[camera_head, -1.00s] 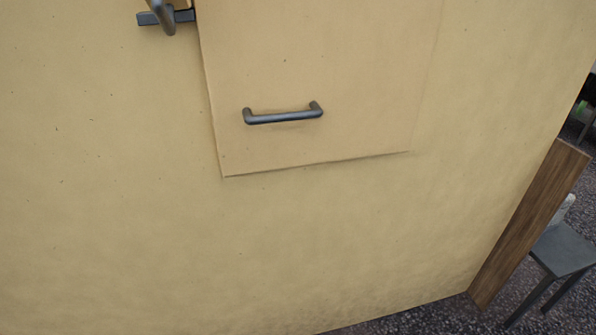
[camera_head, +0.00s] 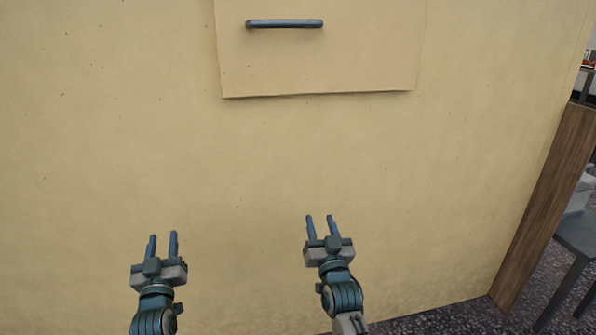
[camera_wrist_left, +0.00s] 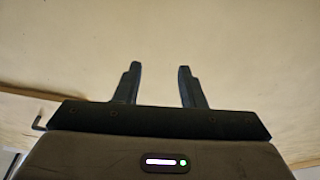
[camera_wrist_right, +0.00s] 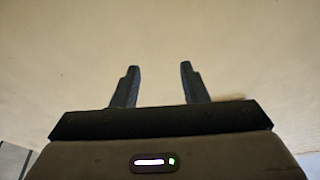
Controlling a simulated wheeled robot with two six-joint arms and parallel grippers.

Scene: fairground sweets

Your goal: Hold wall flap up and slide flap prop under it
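The wall flap (camera_head: 320,62) is a tan panel hanging flat against the tan wall, at the top of the head view. A dark bar handle (camera_head: 284,23) is fixed on it. My left gripper (camera_head: 163,236) is open and empty, below and to the left of the flap. My right gripper (camera_head: 319,220) is open and empty, below the flap. I cannot make out the flap prop in any current view.
The tan wall (camera_head: 100,150) fills most of the head view. A wooden post (camera_head: 545,205) stands at its right edge, with a grey chair or stool (camera_head: 578,236) beyond it on dark, speckled ground. The space between the grippers and the flap is clear.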

